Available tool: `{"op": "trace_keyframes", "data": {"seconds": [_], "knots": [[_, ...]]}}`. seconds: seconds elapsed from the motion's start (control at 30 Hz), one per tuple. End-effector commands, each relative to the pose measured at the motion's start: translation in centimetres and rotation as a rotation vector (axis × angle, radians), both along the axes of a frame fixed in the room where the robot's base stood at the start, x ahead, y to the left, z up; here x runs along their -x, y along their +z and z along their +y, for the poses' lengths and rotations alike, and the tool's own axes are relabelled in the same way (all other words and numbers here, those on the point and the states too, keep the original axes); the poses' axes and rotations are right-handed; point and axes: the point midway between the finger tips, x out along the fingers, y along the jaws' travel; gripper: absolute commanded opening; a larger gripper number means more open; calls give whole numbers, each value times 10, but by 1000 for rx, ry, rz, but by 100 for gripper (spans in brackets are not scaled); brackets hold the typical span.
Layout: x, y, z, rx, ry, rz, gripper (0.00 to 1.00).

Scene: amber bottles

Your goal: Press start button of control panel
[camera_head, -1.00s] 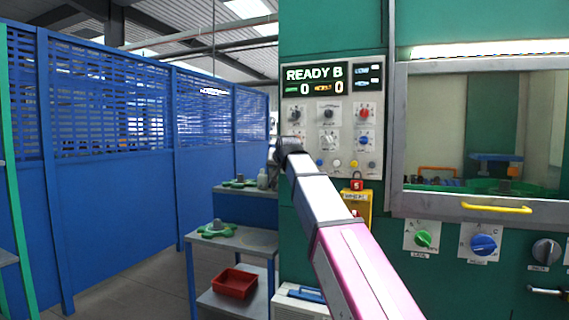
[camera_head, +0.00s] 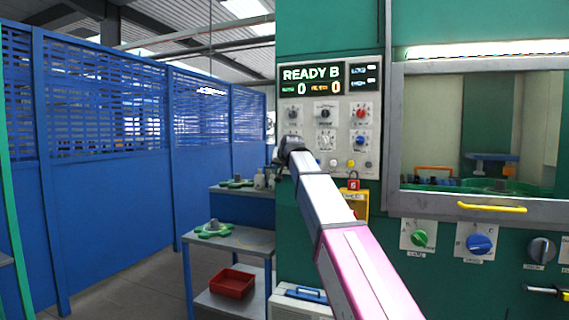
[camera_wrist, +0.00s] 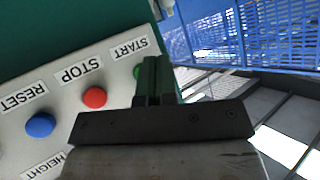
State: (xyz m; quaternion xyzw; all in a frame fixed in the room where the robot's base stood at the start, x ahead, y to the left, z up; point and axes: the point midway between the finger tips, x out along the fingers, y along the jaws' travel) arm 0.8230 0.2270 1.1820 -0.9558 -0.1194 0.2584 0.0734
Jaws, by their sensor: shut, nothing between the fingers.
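The control panel (camera_head: 338,110) is on the green machine front, with a "READY B" display at its top. In the wrist view its START, STOP and RESET labels show upside down. The green start button (camera_wrist: 137,72) is partly hidden behind my gripper (camera_wrist: 153,65). My gripper is shut and empty, with its fingertips over or right beside the start button; I cannot tell if they touch it. The red stop button (camera_wrist: 94,97) and blue reset button (camera_wrist: 40,125) are to the left. In the head view my arm hides the start button.
A glazed machine window (camera_head: 430,130) with a yellow handle (camera_head: 491,208) is right of the panel. A red padlock (camera_head: 353,185) hangs below the panel. A metal table (camera_head: 245,240) with a red bin (camera_head: 231,283) and a blue partition (camera_head: 110,210) are on the left.

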Motion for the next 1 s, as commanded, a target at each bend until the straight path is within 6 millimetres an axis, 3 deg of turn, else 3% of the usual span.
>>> {"op": "trace_keyframes", "data": {"seconds": [0.23, 1.0], "knots": [[-18, 0, -6, 0, 0, 0, 0], [-18, 0, -7, 0, 0, 0, 0]]}}
